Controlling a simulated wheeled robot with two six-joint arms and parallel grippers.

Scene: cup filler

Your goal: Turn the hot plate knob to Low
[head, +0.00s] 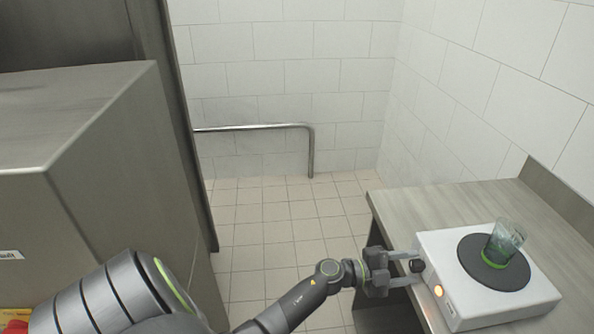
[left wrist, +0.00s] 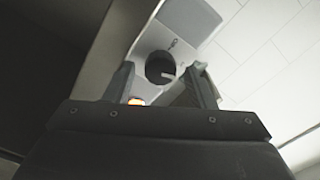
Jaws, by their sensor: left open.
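The white hot plate (head: 487,276) sits on the counter at the right, with a dark round plate on top. Its black knob (head: 417,265) is on the front face, beside an orange lit lamp (head: 438,290). My left gripper (head: 400,269) is open in front of that face, with its fingertips close to the knob. In the left wrist view the knob (left wrist: 160,67) with a pale pointer mark shows between the two open fingers (left wrist: 163,85). I cannot tell whether the fingers touch it. The setting labels are not readable. My right gripper is not in view.
A greenish clear cup (head: 503,243) stands on the dark round plate (head: 480,272). The grey counter (head: 440,208) has bare room behind the hot plate. A metal cabinet (head: 100,180) fills the left. A metal rail (head: 260,127) is at the back, over open tiled floor (head: 285,225).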

